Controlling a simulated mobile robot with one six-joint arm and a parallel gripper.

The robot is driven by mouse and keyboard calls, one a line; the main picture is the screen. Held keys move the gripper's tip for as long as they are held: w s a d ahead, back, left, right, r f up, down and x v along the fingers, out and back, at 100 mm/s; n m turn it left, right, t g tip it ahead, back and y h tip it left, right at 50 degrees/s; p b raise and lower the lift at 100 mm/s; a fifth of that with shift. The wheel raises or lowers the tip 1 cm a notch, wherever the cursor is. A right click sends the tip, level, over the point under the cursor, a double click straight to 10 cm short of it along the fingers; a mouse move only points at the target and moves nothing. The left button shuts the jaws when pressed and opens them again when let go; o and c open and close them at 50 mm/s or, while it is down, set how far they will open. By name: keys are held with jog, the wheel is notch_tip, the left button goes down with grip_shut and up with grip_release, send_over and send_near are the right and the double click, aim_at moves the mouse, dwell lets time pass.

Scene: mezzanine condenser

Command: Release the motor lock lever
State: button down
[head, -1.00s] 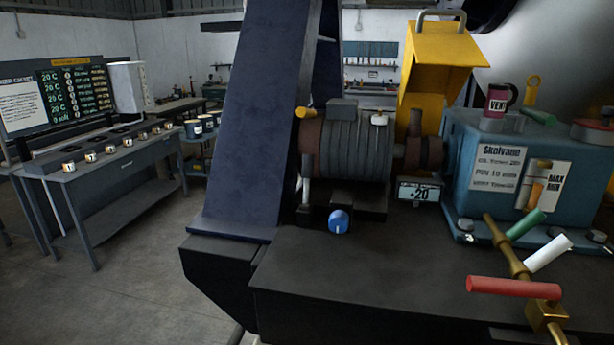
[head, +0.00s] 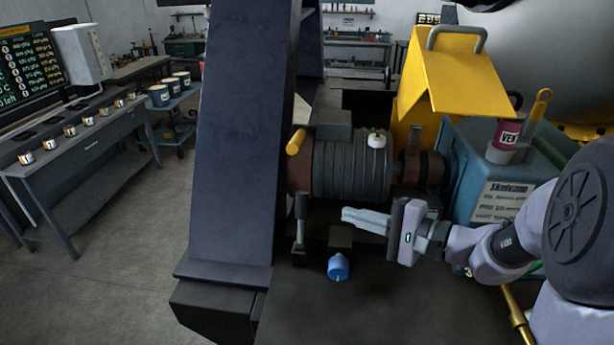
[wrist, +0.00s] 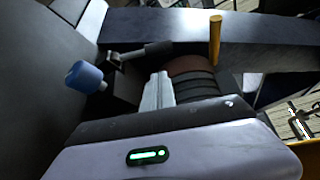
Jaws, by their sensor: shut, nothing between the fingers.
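The ribbed grey motor (head: 350,168) with brown ends sits on the dark bench, and its ribs also show in the wrist view (wrist: 196,87). A yellow peg (head: 296,142) sticks out at the motor's upper left. No label shows which of these is the lock lever. My gripper (head: 346,215) is shut and empty in front of the motor, pointing left, right of the grey-handled lever and apart from it.
A blue knob (head: 338,267) sits low in front of the motor. A dark sloping panel (head: 236,140) rises at the left. A yellow hood (head: 445,80) and a teal housing (head: 490,160) with a maroon mug (head: 504,138) stand at the right. The bench front is clear.

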aim_at(301, 218)
jog(key=x, duration=0.9)
jog(key=shift+w+a, duration=0.1)
jog(key=shift+a, duration=0.25)
jog(key=shift+d, duration=0.1)
